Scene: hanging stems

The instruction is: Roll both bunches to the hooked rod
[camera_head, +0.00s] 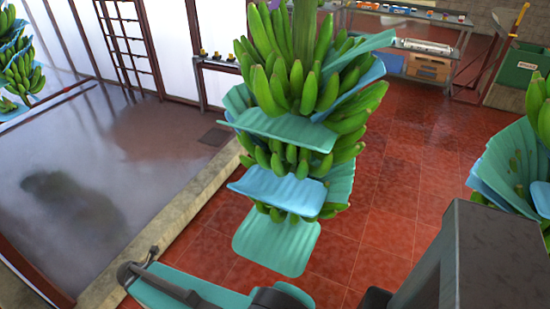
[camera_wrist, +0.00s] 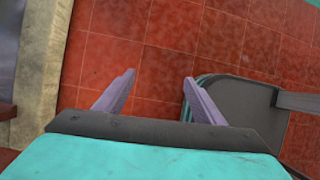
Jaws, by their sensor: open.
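A big green banana bunch (camera_head: 328,93) with blue and teal pads between its hands hangs upright in the middle of the head view. Its stem runs out of the top of the picture. A second bunch (camera_head: 512,160) with blue pads is cut off at the right edge. Another bunch (camera_head: 22,72) shows at the far left edge. I cannot make out a hooked rod or the rail above. My gripper (camera_wrist: 158,87) is open and empty in the wrist view, with red floor tiles beyond its fingers. No bunch shows in the wrist view.
A pale curb (camera_head: 178,228) divides the red tiled floor (camera_head: 385,200) from a wet grey floor (camera_head: 125,150) at the left. A metal rack (camera_head: 405,45) with crates and a green bin (camera_head: 517,66) stand at the back right. Tiles between the bunches are clear.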

